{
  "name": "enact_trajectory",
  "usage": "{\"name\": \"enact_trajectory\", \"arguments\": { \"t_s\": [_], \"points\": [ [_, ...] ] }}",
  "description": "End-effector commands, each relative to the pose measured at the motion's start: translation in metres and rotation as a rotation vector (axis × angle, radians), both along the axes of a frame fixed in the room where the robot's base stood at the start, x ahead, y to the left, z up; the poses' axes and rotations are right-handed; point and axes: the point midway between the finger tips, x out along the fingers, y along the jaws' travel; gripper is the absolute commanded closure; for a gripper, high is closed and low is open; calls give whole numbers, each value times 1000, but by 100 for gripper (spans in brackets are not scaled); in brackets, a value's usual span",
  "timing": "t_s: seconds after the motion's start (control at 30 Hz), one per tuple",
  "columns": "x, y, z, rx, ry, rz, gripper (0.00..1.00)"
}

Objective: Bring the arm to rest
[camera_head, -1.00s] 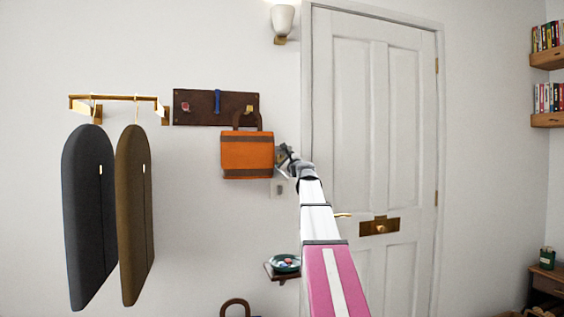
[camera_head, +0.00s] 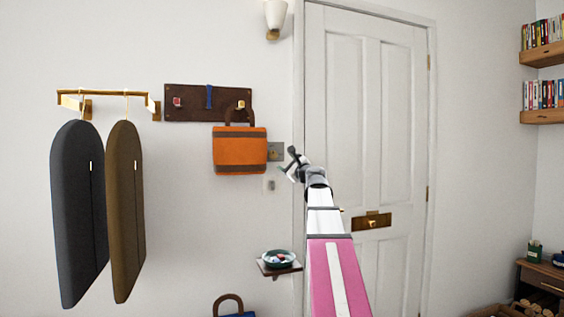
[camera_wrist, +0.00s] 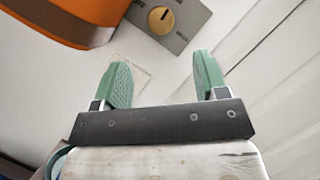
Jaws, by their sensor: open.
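My gripper (camera_head: 291,165) is at the end of my outstretched arm, in front of the wall by the door frame in the head view. In the wrist view my gripper (camera_wrist: 157,85) has its two green fingers spread apart with nothing between them. A grey plate with a round brass knob (camera_wrist: 160,20) is on the wall just past the fingertips; it also shows in the head view (camera_head: 275,151). The orange bag (camera_head: 240,150) hangs to the left of my gripper, and its lower edge (camera_wrist: 75,25) fills the upper left of the wrist view.
The white door (camera_head: 370,120) stands shut behind my arm. A small shelf (camera_head: 280,271) with a green bowl (camera_head: 279,257) is below my gripper. A dark hook board (camera_head: 209,102) and a rail with two garment bags (camera_head: 78,210) are at left. Bookshelves (camera_head: 543,58) are at far right.

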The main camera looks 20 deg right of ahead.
Motion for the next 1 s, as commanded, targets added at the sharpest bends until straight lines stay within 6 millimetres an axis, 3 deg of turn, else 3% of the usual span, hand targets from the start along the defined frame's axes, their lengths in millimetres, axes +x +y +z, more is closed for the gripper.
{"name": "enact_trajectory", "arguments": {
  "t_s": [0.57, 0.67, 0.77, 1.0],
  "points": [
    [-4, 1, -8, -13, 7, 2, 33],
    [1, 11, -33, -73, 38, 7, 33],
    [7, 29, -78, -190, 92, 21, 33],
    [10, 83, -215, -560, 247, 107, 33]
  ]
}}
